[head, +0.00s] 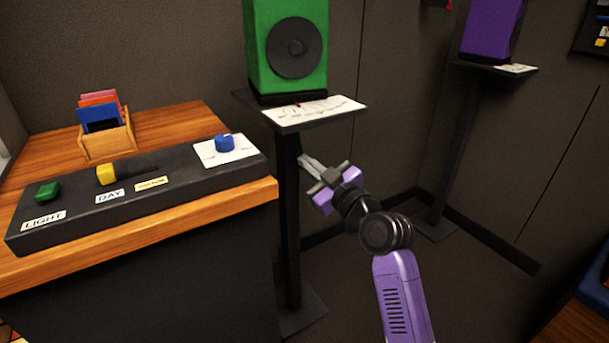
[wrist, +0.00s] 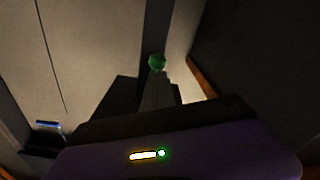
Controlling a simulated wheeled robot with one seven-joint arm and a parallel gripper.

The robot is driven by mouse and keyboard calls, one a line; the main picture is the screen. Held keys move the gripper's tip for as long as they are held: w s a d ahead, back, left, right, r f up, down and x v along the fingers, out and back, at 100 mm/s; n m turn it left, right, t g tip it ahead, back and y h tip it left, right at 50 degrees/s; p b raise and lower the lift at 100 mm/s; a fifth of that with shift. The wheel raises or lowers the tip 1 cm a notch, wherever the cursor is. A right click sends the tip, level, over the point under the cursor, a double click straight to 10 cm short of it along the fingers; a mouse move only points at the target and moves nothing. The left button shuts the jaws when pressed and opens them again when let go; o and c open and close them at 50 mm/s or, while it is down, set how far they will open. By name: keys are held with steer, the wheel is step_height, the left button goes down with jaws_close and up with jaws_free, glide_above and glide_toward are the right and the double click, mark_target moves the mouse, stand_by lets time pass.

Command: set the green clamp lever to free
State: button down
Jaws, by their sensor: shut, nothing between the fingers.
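A round green knob (wrist: 157,62), which looks like the end of the clamp lever, shows in the wrist view in front of a dark upright post (wrist: 158,22). The rest of the lever is hidden, and I cannot read its setting. In the head view I cannot pick the lever out; the stand's dark post (head: 290,220) rises under the green speaker (head: 290,45). My gripper (head: 302,158) is shut and empty, its fingertips close to the post below the stand's top. In the wrist view the fingers point at the knob; whether they touch it I cannot tell.
The stand's top plate with a white label (head: 315,112) overhangs just above my gripper. A wooden desk (head: 240,197) with a dark control panel (head: 75,213) lies to the left. A purple speaker (head: 490,30) on another stand is at the back right. Floor between the stands is open.

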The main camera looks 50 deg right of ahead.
steer(key=shift+s+d+b, duration=0.1)
steer(key=shift+d+b, duration=0.2)
steer(key=shift+b, duration=0.1)
stand_by(0.5)
